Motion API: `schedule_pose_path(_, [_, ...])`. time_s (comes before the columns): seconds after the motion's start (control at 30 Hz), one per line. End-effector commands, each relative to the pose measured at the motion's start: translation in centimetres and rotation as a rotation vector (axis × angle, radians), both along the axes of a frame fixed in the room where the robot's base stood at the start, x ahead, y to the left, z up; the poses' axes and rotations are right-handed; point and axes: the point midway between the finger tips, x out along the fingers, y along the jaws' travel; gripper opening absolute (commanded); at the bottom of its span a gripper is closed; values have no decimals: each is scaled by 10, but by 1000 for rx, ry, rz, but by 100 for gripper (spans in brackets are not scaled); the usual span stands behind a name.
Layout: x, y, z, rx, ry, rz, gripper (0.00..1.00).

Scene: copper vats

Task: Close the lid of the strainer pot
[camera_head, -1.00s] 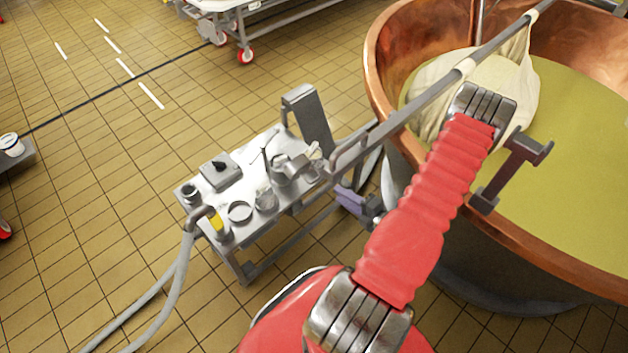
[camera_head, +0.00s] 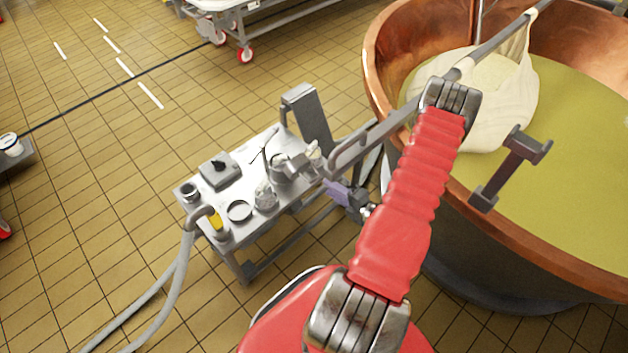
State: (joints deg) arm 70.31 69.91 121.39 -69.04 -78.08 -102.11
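A small metal pot (camera_head: 281,171) that looks like the strainer pot stands near the right end of the steel table (camera_head: 222,200). A grey tilted piece at its upper right looks like its raised lid (camera_head: 301,161), but it is too small to be sure. My red arm reaches up over the vat rim. A purple and dark grey part that appears to be my gripper (camera_head: 336,191) is just right of the table, below and right of the pot, apparently apart from it. Its fingers are too small to read, and the link leading to it is partly hidden behind my arm.
A large copper vat (camera_head: 375,60) with yellow-green liquid and a hanging cloth bag (camera_head: 500,110) fills the right. A bar crosses its rim. The table also holds a box (camera_head: 220,171), a dish (camera_head: 239,211) and a glass jar (camera_head: 265,195). A hose (camera_head: 184,260) hangs off the left.

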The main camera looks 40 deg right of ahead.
Motion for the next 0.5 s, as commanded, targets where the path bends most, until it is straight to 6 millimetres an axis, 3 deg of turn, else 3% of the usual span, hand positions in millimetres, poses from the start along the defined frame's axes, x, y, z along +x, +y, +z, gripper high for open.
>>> schedule_pose_path(0.5, [61, 2, -17, 0, 0, 2, 28])
